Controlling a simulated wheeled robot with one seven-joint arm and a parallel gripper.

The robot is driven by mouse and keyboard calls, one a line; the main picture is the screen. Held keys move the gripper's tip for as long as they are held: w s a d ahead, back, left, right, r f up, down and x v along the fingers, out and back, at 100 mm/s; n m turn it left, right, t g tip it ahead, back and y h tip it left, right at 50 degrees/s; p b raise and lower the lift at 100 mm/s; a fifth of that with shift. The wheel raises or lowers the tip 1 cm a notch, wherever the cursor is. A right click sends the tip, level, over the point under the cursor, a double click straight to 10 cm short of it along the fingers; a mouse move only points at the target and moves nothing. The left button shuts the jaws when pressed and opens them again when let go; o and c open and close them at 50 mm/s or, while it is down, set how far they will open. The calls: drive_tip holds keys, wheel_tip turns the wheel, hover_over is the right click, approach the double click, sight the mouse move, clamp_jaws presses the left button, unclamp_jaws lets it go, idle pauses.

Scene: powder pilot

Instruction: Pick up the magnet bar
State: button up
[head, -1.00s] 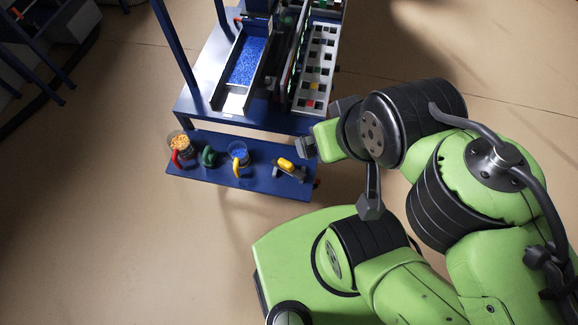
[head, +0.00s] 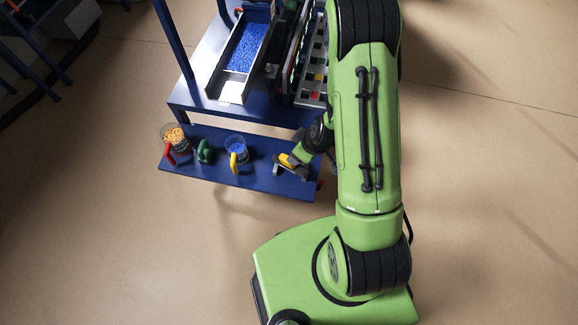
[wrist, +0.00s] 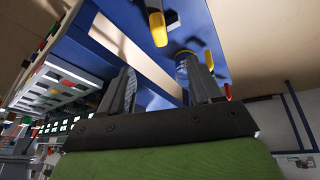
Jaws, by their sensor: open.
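The magnet bar (head: 284,160), a yellow grip on a grey bar, lies at the right end of the low blue shelf. My gripper (head: 303,156) is right beside it in the head view and covers part of it. In the wrist view the yellow grip (wrist: 157,28) and its grey bar show at the top, beyond the fingertips. My gripper (wrist: 160,75) is open there, with nothing between its fingers. I cannot tell whether it touches the bar in the head view.
The shelf (head: 265,182) also holds a yellow-handled jug of blue pellets (head: 236,146), a green-handled item (head: 206,151) and a red-handled jug of orange pellets (head: 174,137). Above it is a table (head: 205,75) with a blue-pellet tray (head: 247,48) and a slotted rack (head: 318,68). Floor in front is clear.

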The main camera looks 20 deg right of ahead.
sight(281, 160)
drive_tip(key=b+x, duration=0.1)
drive_tip(key=x, duration=0.4)
drive_tip(key=b+x, duration=0.2)
drive_tip(key=x, duration=0.4)
drive_tip(key=b+x, duration=0.2)
drive_tip(key=x, duration=0.4)
drive_tip(key=shift+s+d+f, duration=0.1)
drive_tip(key=shift+s+d, duration=0.2)
clamp_jaws()
